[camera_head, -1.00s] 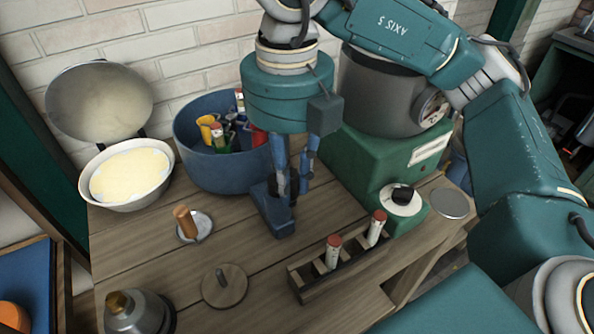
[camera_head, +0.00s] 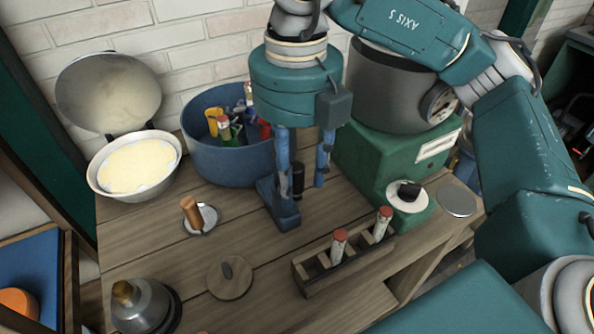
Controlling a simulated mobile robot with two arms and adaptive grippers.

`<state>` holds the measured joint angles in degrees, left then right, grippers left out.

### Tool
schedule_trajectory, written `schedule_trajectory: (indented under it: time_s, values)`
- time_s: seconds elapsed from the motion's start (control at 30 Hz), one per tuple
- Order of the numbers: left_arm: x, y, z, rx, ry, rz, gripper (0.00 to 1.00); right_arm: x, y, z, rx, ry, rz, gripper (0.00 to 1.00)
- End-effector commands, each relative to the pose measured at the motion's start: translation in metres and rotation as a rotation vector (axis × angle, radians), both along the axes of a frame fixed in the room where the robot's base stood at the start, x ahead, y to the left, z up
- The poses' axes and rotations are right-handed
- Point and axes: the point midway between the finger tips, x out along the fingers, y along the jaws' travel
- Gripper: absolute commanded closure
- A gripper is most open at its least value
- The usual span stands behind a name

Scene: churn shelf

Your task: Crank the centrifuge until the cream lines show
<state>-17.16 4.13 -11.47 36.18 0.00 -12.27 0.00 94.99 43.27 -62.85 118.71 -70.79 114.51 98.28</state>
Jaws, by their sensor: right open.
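A round blue tub (camera_head: 215,165), which looks like the centrifuge, stands against the wall. Inside are coloured cups, yellow, green and red, and red-topped tubes (camera_head: 222,126). My right gripper (camera_head: 302,193) points down just right of the tub, its blue fingers apart. A dark upright handle (camera_head: 298,178) shows between the fingers; I cannot tell whether they touch it. Cream lines cannot be made out in the tubes. My left gripper is out of view.
A wooden rack (camera_head: 320,277) with two red-topped tubes stands in front. A green machine (camera_head: 395,165) with a grey drum stands right. A bowl of pale cream (camera_head: 135,168), an orange-handled piece (camera_head: 193,213), a wooden disc (camera_head: 230,277) and a metal bell-shaped piece (camera_head: 145,308) are left.

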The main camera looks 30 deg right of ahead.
Motion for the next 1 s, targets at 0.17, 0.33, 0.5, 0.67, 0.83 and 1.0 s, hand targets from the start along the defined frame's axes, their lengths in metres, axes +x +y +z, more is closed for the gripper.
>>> schedule_trajectory:
  time_s: [0.17, 0.33, 0.5, 0.67, 0.83, 1.0]
  values:
    - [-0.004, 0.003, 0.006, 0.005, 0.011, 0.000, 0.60, 0.000, 0.000, 0.009, 0.001, -0.001, 0.000, 0.59]
    - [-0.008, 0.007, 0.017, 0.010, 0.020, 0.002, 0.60, 0.000, 0.000, 0.024, 0.001, -0.001, 0.000, 0.59]
    - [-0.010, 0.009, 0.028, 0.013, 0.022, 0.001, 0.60, 0.000, 0.000, 0.038, 0.000, -0.001, 0.000, 0.59]
    - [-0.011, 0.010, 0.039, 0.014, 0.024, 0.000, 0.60, 0.000, 0.000, 0.051, 0.000, 0.000, 0.000, 0.59]
    - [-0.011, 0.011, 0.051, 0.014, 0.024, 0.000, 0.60, 0.000, 0.000, 0.065, 0.000, 0.000, 0.000, 0.59]
    - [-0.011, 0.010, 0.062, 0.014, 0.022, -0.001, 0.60, 0.000, 0.000, 0.078, 0.000, -0.001, 0.000, 0.59]
